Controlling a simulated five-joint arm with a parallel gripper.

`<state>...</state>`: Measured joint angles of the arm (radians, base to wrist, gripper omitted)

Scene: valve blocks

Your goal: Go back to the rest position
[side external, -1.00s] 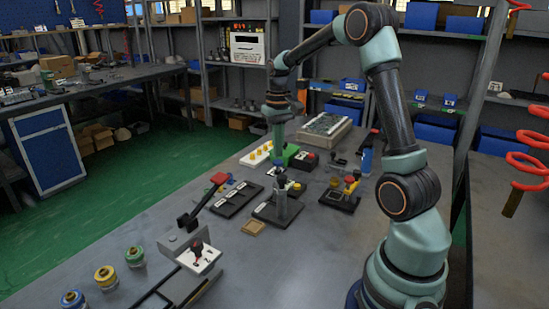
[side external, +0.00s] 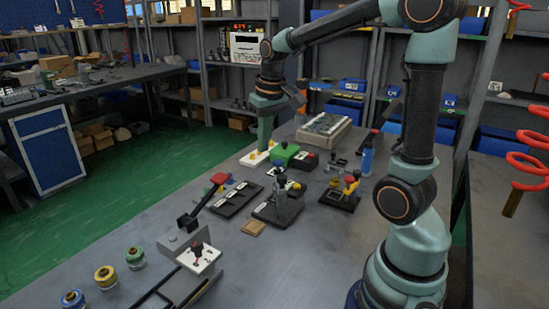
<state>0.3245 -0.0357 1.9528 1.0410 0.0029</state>
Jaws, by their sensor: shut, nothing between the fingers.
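My gripper (side external: 265,147) points straight down from my wrist, over the back part of the bench. Its fingers are together with nothing between them. Its tip shows just above the white block with yellow knobs (side external: 254,159) and left of the green block (side external: 284,152). I cannot tell from this view how high it hangs over them. A dark valve block (side external: 277,210) with an upright post stands in front, apart from the gripper. Another dark block (side external: 340,197) with red and yellow knobs stands to its right.
A dark plate (side external: 238,197) lies left of the valve block. A red-handled lever fixture (side external: 197,215) stands at front left, near several coloured spools (side external: 105,276). A blue bottle (side external: 367,160) and a grey tray (side external: 324,130) stand toward the back.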

